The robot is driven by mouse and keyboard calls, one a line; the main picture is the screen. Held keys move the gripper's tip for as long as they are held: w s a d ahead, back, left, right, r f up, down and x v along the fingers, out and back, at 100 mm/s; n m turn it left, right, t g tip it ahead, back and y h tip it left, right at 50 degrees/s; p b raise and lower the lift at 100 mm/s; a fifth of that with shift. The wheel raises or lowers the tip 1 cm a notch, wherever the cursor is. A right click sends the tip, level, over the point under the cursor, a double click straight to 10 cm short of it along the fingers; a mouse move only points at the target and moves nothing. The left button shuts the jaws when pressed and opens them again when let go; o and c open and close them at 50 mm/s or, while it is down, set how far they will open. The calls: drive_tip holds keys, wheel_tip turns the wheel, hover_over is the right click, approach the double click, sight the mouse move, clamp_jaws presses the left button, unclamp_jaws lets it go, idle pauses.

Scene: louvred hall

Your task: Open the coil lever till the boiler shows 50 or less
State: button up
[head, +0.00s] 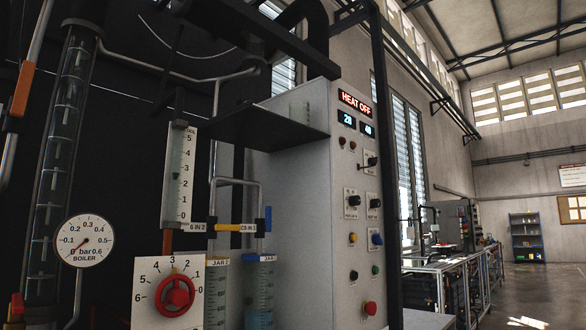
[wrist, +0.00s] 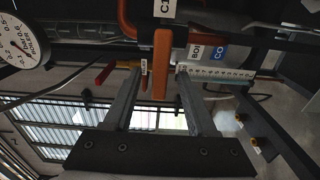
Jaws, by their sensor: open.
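In the wrist view my gripper (wrist: 160,76) is open, its two grey fingers apart. An orange bar-shaped handle (wrist: 162,52) stands between the fingertips, with a gap on both sides. A white tag partly reading "C1" is above it; I cannot tell for sure that it is the coil lever. A white tag starting "BOI" (wrist: 195,50) and a blue tag starting "CO" (wrist: 218,53) are just right of it. In the head view the white control cabinet (head: 300,190) shows "HEAT OFF" and two small displays (head: 358,123), seemingly 20 and 40. My gripper is outside that view.
The round boiler pressure gauge (head: 84,241) has its needle near the low end. A red knob (head: 177,296) sits on a numbered dial plate, beside graduated jars (head: 259,292). Red-handled levers (wrist: 104,73) are left of my gripper. Benches (head: 450,280) and open floor lie at right.

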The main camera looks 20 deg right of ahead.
drive_tip(key=v, duration=0.6)
drive_tip(key=shift+s, duration=0.2)
drive_tip(key=shift+s+d, duration=0.1)
